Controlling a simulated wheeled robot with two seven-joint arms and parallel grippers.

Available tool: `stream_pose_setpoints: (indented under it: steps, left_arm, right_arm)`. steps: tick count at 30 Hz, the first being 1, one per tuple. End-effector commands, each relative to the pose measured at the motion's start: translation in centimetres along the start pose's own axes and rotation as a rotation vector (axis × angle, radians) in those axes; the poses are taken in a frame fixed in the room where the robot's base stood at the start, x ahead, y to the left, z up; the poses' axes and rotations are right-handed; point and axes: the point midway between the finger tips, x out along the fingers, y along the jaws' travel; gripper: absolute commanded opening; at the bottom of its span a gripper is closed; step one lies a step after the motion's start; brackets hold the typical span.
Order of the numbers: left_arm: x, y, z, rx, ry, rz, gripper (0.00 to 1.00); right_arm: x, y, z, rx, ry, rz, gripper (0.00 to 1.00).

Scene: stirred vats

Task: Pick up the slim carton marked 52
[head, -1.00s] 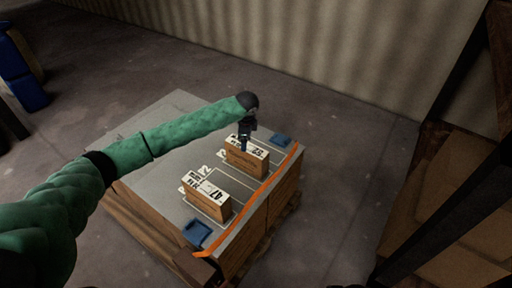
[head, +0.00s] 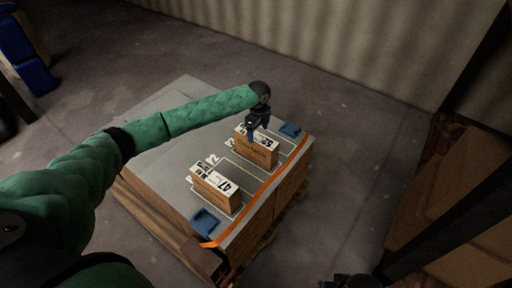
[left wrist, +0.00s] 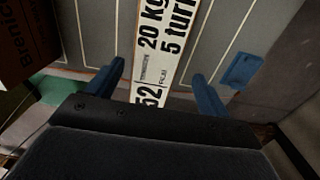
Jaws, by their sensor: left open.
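The slim carton marked 52 (head: 257,150) stands upright on the grey top of a pallet load, towards its far right side. It is brown with a white label on top. In the left wrist view its white top (left wrist: 152,62), reading 52 and 20 kg, runs between my fingers. My left gripper (head: 257,125) is right over the carton, pointing down. It is open, with one blue finger on each side of the label (left wrist: 160,90). I cannot tell whether the fingers touch the carton. A dark part at the bottom edge may be my right gripper (head: 347,282), mostly cut off.
A similar carton marked 47 (head: 217,188) stands nearer on the same top (head: 165,125). Blue trays lie at the near (head: 205,222) and far (head: 291,130) corners. An orange strip (head: 262,190) runs along the right edge. A dark post (head: 440,240) stands at right.

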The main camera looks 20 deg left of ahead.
Motion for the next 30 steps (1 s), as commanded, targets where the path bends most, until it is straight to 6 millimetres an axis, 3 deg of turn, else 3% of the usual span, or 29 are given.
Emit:
stream_pose_setpoints:
  steps: [8, 15, 26, 27, 30]
  left_arm:
    - [2.4, 0.3, 0.2, -0.002, -0.001, 0.003, 0.8]
    - [5.6, 0.7, 0.6, -0.003, 0.0, 0.002, 0.8]
    - [6.8, 0.7, 0.6, -0.002, -0.001, 0.001, 0.8]
    - [6.8, 0.7, 0.6, -0.003, -0.001, 0.001, 0.78]
    - [6.8, 0.7, 0.6, -0.003, -0.001, 0.001, 0.58]
  right_arm:
    - [-1.6, 0.4, -0.2, 0.009, -0.011, 0.012, 0.36]
    - [-3.5, 1.9, 0.4, 0.023, -0.054, 0.045, 0.36]
    - [-2.6, 2.0, 0.7, 0.022, -0.065, 0.048, 0.36]
    - [-2.6, 1.9, 0.7, 0.022, -0.065, 0.047, 0.36]
    - [-2.6, 1.9, 0.7, 0.022, -0.065, 0.047, 0.36]
